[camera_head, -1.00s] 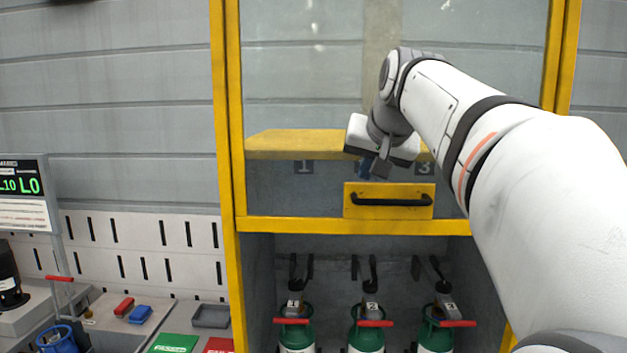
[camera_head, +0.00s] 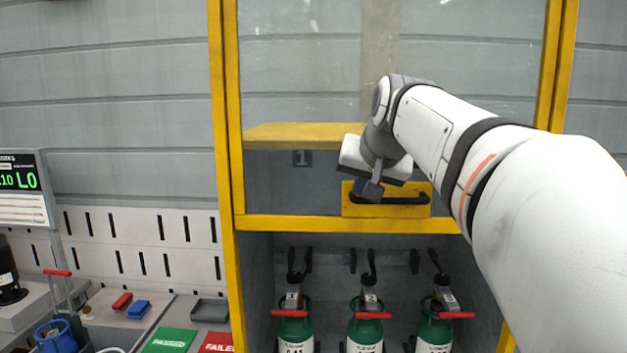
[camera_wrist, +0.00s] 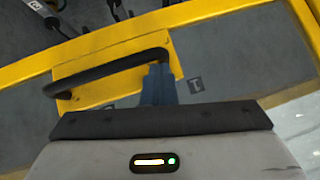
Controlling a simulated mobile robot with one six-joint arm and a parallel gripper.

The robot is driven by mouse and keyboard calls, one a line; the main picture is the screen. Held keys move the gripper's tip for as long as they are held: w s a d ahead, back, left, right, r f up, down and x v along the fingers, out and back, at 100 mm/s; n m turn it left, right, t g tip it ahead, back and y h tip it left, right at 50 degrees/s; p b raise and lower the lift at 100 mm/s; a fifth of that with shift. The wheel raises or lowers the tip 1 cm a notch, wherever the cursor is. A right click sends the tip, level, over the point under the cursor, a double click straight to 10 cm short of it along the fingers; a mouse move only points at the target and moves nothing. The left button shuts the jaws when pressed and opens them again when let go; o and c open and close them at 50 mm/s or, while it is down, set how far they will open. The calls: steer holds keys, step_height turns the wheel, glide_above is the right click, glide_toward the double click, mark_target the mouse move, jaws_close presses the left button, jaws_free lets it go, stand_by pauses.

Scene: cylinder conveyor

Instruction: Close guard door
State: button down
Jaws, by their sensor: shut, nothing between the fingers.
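The guard door (camera_head: 300,222) is a clear pane in a yellow frame, with its bottom rail above the open lower bay. A yellow plate with a black bar handle (camera_head: 408,200) sits on the rail. My gripper (camera_head: 371,192) is shut and empty, at the left part of the handle in the head view. In the wrist view, the shut blue-grey fingers (camera_wrist: 158,84) overlap one end of the black handle (camera_wrist: 105,72); whether they touch it is unclear.
Several green cylinders with red handles stand in the bay below the door, including one in the middle (camera_head: 366,330). A yellow shelf (camera_head: 300,135) shows behind the pane. A bench with trays and a display (camera_head: 22,185) stands at left.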

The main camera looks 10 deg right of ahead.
step_height(320, 180, down, 54)
steer(key=b, duration=3.9)
